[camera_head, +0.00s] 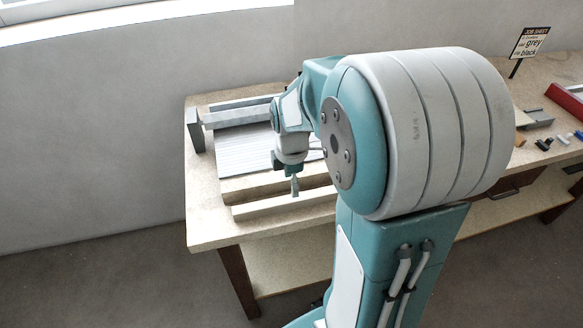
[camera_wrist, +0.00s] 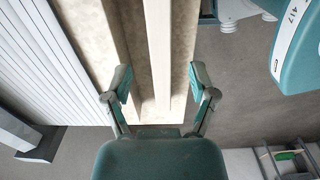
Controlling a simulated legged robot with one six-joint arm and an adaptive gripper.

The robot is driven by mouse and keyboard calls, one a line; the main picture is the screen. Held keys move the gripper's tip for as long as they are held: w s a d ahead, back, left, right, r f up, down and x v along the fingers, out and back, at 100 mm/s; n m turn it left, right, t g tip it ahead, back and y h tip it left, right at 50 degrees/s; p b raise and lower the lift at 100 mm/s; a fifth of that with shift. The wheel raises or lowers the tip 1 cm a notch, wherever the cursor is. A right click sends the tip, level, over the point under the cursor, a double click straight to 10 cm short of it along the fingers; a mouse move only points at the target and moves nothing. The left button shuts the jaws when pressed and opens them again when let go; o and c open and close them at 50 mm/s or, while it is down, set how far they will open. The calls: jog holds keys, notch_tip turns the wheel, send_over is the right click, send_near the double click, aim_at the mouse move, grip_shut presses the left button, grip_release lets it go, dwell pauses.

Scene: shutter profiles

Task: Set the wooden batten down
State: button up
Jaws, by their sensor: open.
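The wooden batten (camera_head: 262,208) is a long pale strip along the front of the workbench, in front of a browner wooden strip (camera_head: 252,186). In the wrist view the batten (camera_wrist: 158,45) runs lengthwise between my fingers, with a gap on each side. My gripper (camera_wrist: 160,82) is open around it and touches neither side visibly. In the head view my gripper (camera_head: 295,187) points down above the batten. The batten appears to lie on the bench top; my arm hides its right end.
Grey slatted shutter profiles (camera_head: 236,150) lie behind the strips, by a grey metal rail (camera_head: 240,115). A job sheet sign (camera_head: 530,43), a red tray (camera_head: 566,103) and small parts are at the right. The bench's front edge is close to the batten.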

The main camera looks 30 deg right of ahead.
aim_at(291, 198)
jog(key=s+a+r+m+t, duration=0.5)
jog(key=s+a+r+m, duration=0.6)
jog(key=s+r+m, duration=0.1)
jog(key=r+m, duration=0.1)
jog(key=m, duration=0.1)
jog(key=shift+s+r+m+t, duration=0.25)
jog(key=shift+s+m+t, duration=0.05)
jog(key=shift+m, duration=0.1)
jog(key=shift+d, duration=0.1)
